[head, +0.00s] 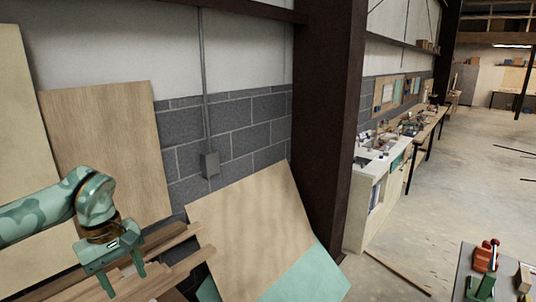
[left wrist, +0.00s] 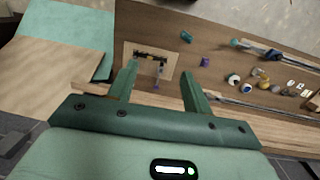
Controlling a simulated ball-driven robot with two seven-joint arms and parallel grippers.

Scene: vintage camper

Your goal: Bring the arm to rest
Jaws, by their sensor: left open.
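My left arm (head: 40,213) comes in from the left in the head view, mint green with darker patches. Its gripper (head: 125,280) points down in front of leaning wood sheets and stacked planks. The two fingers are apart, with nothing held between them. The left wrist view shows the same open gripper (left wrist: 158,76) above a brown work surface (left wrist: 218,30). A pale square board (left wrist: 135,48) with small dark and metal parts on it shows beyond the fingertips. My right gripper shows in neither view.
A plywood sheet (head: 250,225) and a mint sheet (head: 318,275) lean by a dark steel column (head: 325,110). Planks (head: 165,260) lie near the gripper. Several small jars (left wrist: 262,80) stand on the work surface. A long workbench (head: 372,170) runs along the wall. Concrete floor (head: 460,190) is mostly open.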

